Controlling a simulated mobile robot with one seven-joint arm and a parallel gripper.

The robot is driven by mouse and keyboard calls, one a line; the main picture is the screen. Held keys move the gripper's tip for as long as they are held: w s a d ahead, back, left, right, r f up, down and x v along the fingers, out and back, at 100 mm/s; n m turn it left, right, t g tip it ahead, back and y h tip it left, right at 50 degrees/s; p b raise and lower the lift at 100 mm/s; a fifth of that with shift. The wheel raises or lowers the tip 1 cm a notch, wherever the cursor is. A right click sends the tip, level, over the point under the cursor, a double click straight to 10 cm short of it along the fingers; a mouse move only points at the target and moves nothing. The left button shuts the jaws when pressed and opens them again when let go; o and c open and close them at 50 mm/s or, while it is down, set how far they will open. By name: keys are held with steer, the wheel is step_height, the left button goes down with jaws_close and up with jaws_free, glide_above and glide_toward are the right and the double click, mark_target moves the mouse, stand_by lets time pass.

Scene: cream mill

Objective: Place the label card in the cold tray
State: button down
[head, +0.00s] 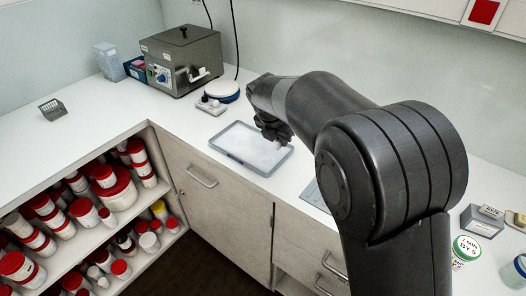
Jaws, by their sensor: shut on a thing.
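A shallow rectangular tray (232,139) with a grey rim and a pale, whitish inside lies on the white counter near its front edge; it looks like the cold tray. My gripper (279,143) is above the tray's right part, pointing down. It is shut on a small pale thing at its fingertips, probably the label card. The fingers hide most of it, so its shape and any writing cannot be made out. I cannot tell the exact height of the held thing above the tray.
A grey metal box device (181,62) stands at the back, with a round blue-and-white device (222,91) beside it. Shelves of red-lidded tubs (115,185) are below left. A green-lidded jar (466,249) and a grey box (482,221) stand at right. The left counter is mostly clear.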

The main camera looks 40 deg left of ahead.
glide_above(268, 158)
steer(key=s, duration=0.2)
steer(key=x, duration=0.3)
steer(key=shift+s, duration=0.35)
steer(key=shift+f, duration=2.05)
steer(key=shift+f, duration=0.1)
steer(key=c, duration=1.6)
jaws_free()
